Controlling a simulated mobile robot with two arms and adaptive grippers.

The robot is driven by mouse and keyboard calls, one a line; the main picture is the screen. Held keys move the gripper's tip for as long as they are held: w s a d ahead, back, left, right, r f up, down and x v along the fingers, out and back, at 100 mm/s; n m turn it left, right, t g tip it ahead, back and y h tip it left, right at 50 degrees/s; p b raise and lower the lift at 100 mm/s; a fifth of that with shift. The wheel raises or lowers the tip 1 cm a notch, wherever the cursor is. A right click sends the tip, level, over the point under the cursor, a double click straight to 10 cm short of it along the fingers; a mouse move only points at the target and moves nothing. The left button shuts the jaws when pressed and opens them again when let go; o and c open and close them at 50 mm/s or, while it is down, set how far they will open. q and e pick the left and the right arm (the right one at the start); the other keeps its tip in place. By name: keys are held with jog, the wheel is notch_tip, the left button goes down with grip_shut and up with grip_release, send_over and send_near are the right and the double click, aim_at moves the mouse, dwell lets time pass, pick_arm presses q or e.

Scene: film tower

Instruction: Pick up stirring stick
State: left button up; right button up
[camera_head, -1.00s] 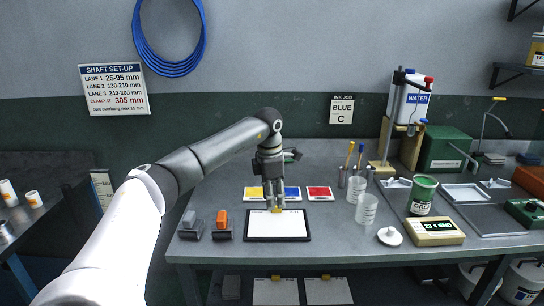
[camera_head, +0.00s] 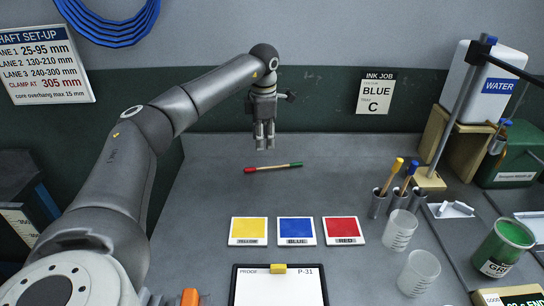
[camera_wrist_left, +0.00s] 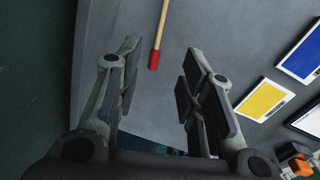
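A thin wooden stick (camera_head: 273,168) with a red end and a green end lies flat near the back of the grey bench. It also shows in the left wrist view (camera_wrist_left: 158,38), its red end toward me and its other end out of frame. My left gripper (camera_head: 264,146) hangs pointing down just above and behind the stick, apart from it. In the left wrist view my left gripper (camera_wrist_left: 163,70) has its fingers spread wide with nothing between them. My right gripper is not in view.
Yellow (camera_head: 249,231), blue (camera_head: 296,231) and red (camera_head: 345,230) cards lie in front, behind a clipboard (camera_head: 237,288). Metal holders (camera_head: 379,203) with a yellow-topped and a blue-topped tool, clear cups (camera_head: 400,230) and a green can (camera_head: 503,248) stand right. The bench around the stick is clear.

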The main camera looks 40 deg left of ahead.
aim_at(263, 167)
pick_arm(q)
jog(key=f, duration=0.7)
jog(key=a+f+p, duration=0.1)
jog(key=f, duration=0.2)
jog(key=shift+w+f, duration=0.25)
jog(key=shift+w, duration=0.05)
jog(key=shift+c, duration=0.3)
jog(key=c, duration=0.7)
